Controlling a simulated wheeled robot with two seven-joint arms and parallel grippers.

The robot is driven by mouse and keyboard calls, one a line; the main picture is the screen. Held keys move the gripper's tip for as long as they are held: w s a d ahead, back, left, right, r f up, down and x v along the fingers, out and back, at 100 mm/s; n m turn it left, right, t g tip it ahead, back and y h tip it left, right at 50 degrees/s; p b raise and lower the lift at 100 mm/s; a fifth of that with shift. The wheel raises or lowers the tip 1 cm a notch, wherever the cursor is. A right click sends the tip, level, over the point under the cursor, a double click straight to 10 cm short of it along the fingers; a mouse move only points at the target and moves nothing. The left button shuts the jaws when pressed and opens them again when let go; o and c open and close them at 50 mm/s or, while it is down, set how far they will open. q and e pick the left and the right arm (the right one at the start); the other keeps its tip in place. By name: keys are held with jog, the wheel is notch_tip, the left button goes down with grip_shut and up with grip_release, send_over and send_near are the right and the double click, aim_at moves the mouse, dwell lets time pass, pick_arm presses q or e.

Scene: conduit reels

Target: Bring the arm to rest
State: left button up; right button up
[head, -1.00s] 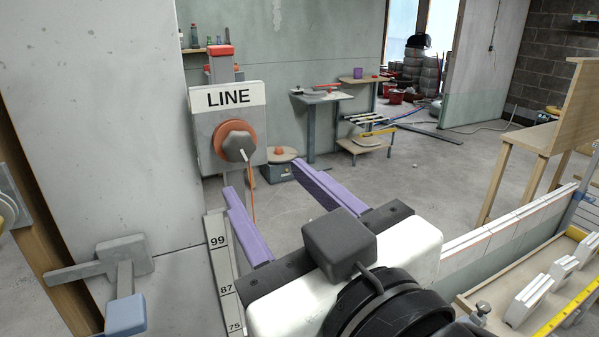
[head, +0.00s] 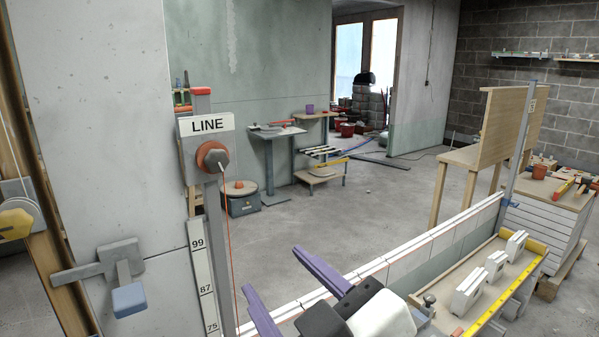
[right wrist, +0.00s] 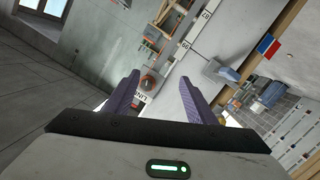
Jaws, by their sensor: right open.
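My right gripper (head: 284,275) is low in the middle of the head view, with its two purple fingers spread apart and nothing between them. It stands clear of the line station, whose LINE sign (head: 206,125) and orange-and-grey knob (head: 214,158) are up and to the left. An orange line (head: 230,240) hangs down from the knob. In the right wrist view the open fingers (right wrist: 160,98) frame the LINE sign and knob (right wrist: 149,82) in the distance. My left gripper is in neither view.
A numbered scale strip (head: 201,270) and a grey lever with a blue-grey end (head: 128,298) are on the left. A long white rail (head: 420,250) runs behind my gripper. A wooden tray (head: 470,305) with white blocks lies at right. The floor beyond is open.

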jog(key=w+d+f+n+h, duration=0.1)
jog(key=w+d+f+h, duration=0.2)
jog(key=d, duration=0.4)
jog(key=w+d+f+h, duration=0.1)
jog(key=d+f+h, duration=0.1)
jog(key=d+f, duration=0.45)
jog(key=d+f+g, duration=0.3)
jog(key=d+f, duration=0.1)
jog(key=f, duration=1)
jog(key=s+d+f+m+g, duration=0.1)
jog(key=s+d+f, duration=0.45)
jog(key=f, duration=0.35)
jog(key=s+d+f+m+g, duration=0.2)
jog(key=s+d+f, duration=0.2)
jog(key=s+f, duration=0.35)
jog(key=s+d+f+m+g, duration=0.1)
jog(key=s+d+f, duration=0.4)
jog(key=f, duration=0.4)
jog(key=a+m, duration=0.5)
jog(key=a, duration=0.8)
jog(key=shift+a+r+t, duration=0.2)
jog(key=shift+r+t, duration=0.1)
jog(key=shift+t, duration=0.1)
